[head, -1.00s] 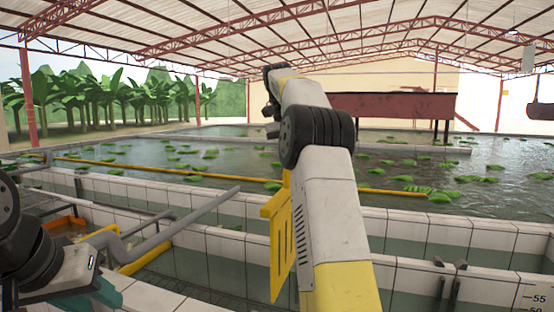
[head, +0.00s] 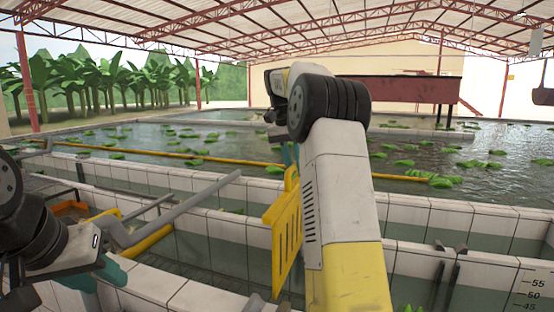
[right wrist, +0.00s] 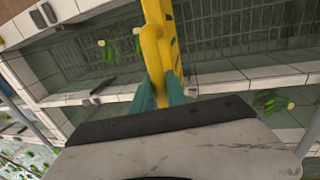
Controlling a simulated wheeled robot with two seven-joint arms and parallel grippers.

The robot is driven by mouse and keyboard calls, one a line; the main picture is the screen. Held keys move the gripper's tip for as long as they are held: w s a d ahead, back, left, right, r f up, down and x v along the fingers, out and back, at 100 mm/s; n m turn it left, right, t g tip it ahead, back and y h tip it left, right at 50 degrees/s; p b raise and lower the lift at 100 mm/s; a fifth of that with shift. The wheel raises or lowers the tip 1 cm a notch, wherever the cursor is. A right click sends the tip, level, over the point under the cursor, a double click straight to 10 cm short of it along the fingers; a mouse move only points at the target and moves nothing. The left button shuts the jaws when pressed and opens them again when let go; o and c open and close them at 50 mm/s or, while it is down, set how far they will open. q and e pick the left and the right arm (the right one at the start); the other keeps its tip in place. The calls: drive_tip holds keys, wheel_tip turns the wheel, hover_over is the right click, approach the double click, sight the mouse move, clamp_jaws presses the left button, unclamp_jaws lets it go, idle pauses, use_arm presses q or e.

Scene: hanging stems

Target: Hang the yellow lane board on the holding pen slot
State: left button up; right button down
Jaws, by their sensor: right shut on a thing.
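The yellow lane board (head: 286,232) is a slotted flat panel hanging at mid-picture in the head view, partly hidden by my right arm. My right gripper (head: 288,155) is shut on its top; in the right wrist view the teal fingers (right wrist: 160,92) clamp the yellow board (right wrist: 160,40). The board hangs in the air over the tiled basins. My left gripper (head: 98,275), with teal fingers, is low at the left, and its opening is not clear. Dark paired brackets (head: 450,265) sit on a tiled wall at the right; I cannot tell whether these are the holding pen slot.
White tiled walls (head: 440,213) divide the water channels. Grey bent pipes (head: 185,210) cross the left side. A long yellow boom (head: 190,158) floats on the pond among green leaf bunches (head: 435,180). Depth numbers mark the wall at the far right.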

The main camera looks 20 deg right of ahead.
sight(293, 240)
drive_tip(key=shift+f, duration=12.25)
drive_tip(key=c, duration=1.3)
unclamp_jaws()
drive_tip(key=shift+o, duration=0.2)
drive_tip(key=o, duration=1.3)
drive_tip(key=shift+c, duration=0.2)
wheel_tip(293, 240, up, 10)
drive_tip(key=w+a, duration=0.1)
drive_tip(key=shift+a, duration=0.3)
